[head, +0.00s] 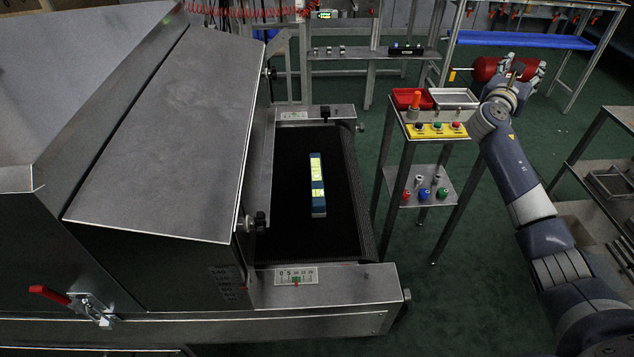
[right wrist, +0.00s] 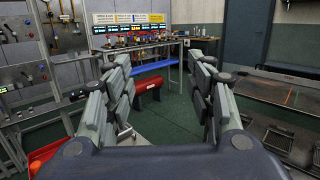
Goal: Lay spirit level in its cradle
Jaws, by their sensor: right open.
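A long bar with yellow-green and blue-teal sections, which looks like the spirit level (head: 317,185), lies flat on the black conveyor belt (head: 290,225) at the dryer's mouth, lengthwise in the head view. I cannot clearly pick out its cradle. My right gripper (head: 524,69) is at the upper right of the head view, beyond the small stand and far from the bar. In the right wrist view its fingers (right wrist: 160,78) are spread wide with nothing between them. My left gripper is not in view.
The metal dryer hood (head: 175,135) rises left of the belt. A small stand has a yellow button box (head: 436,130), a red tray (head: 411,98) and a grey tray (head: 454,97) on top. Green floor is open right of the stand.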

